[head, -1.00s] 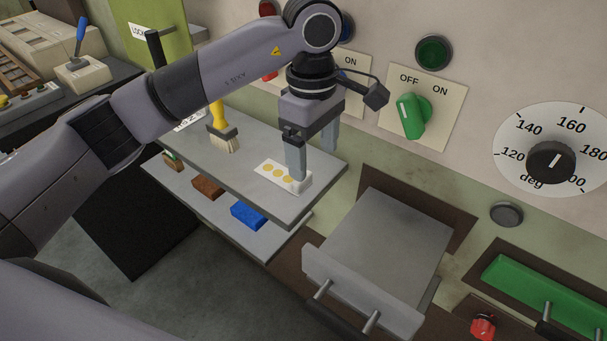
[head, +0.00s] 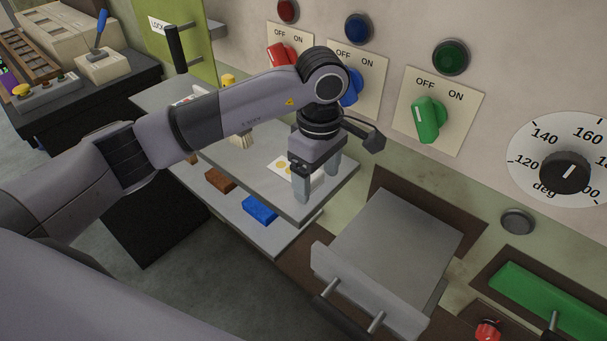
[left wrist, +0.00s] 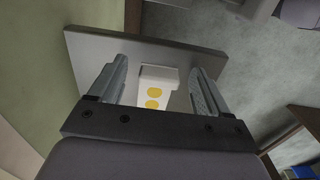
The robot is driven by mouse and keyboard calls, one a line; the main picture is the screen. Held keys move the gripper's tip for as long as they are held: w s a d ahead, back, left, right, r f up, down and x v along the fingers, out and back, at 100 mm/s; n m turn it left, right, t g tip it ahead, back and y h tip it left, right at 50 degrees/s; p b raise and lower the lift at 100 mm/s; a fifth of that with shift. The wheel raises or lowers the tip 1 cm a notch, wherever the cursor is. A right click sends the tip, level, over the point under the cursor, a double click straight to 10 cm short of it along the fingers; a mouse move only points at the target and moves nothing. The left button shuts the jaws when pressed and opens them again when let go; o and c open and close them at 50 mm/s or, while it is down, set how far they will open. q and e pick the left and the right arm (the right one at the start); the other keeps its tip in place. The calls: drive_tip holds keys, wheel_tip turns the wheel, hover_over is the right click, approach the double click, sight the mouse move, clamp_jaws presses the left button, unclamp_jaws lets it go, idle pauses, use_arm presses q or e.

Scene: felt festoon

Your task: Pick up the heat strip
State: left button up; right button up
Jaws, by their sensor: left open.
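The heat strip (head: 279,164) is a small white strip with yellow round dots. It lies on the grey upper shelf (head: 334,181), near its right end. In the left wrist view the strip (left wrist: 158,78) shows between the two fingers, its near part hidden by the gripper body. My left gripper (head: 318,180) is open over the strip, pointing down, with one finger on each side. In the left wrist view the gripper (left wrist: 160,78) has clear gaps between the fingers and the strip. My right gripper is not in view.
A brown block (head: 220,180) and a blue block (head: 260,209) lie on the lower shelf. A brush (head: 241,138) is partly hidden behind my arm. The wall has red, blue and green (head: 428,120) switches.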

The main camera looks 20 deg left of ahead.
use_arm(q)
drive_tip(key=c, duration=1.1)
drive_tip(key=shift+r, duration=0.1)
